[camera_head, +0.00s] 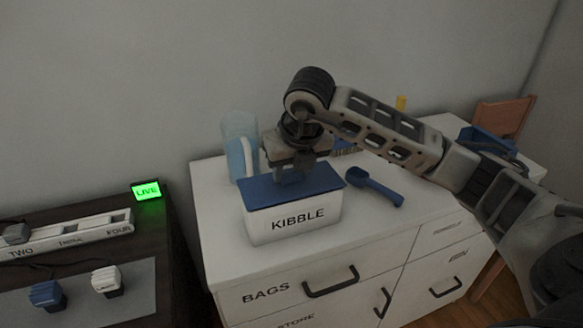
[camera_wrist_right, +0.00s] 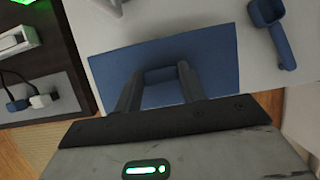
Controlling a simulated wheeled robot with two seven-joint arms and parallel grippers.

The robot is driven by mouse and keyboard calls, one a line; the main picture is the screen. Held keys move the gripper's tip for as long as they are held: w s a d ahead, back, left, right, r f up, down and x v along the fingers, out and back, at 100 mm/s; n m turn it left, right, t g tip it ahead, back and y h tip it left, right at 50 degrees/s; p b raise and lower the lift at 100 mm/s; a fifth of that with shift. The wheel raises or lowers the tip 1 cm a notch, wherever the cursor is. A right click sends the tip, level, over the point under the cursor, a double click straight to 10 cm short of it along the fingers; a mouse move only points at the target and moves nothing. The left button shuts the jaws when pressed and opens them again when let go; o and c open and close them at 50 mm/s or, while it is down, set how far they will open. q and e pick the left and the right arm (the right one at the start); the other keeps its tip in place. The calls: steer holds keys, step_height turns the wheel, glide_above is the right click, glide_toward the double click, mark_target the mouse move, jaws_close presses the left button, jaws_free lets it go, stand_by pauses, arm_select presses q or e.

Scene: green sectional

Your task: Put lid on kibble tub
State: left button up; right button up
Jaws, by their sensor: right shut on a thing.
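The white kibble tub (camera_head: 292,222), marked KIBBLE, stands upright on the white cabinet. The flat blue lid (camera_head: 317,180) lies over the top of the tub, its edges close to the tub's rim; I cannot tell whether it is fully seated. My right gripper (camera_head: 292,173) points down above the lid, shut on its raised blue handle. In the right wrist view the lid (camera_wrist_right: 215,62) spreads beneath the gripper (camera_wrist_right: 160,75), with a finger on each side of the handle. The lid hides the tub's inside. My left gripper is not in view.
A blue scoop (camera_head: 374,187) lies on the white cabinet (camera_head: 225,232) right of the tub. A translucent blue pitcher (camera_head: 238,143) stands behind it at left. A dark table (camera_head: 165,270) with a power strip (camera_head: 75,234) and plugs is at left.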

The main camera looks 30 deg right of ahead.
steer(key=shift+f+b, duration=0.2)
steer(key=shift+b, duration=0.15)
stand_by(0.4)
stand_by(0.3)
steer(key=o, duration=1.5)
steer(key=shift+r, duration=0.1)
steer(key=shift+r+p, duration=1.15)
steer(key=shift+r, duration=0.5)
steer(key=shift+r+p, duration=1)
steer(key=shift+r, duration=0.8)
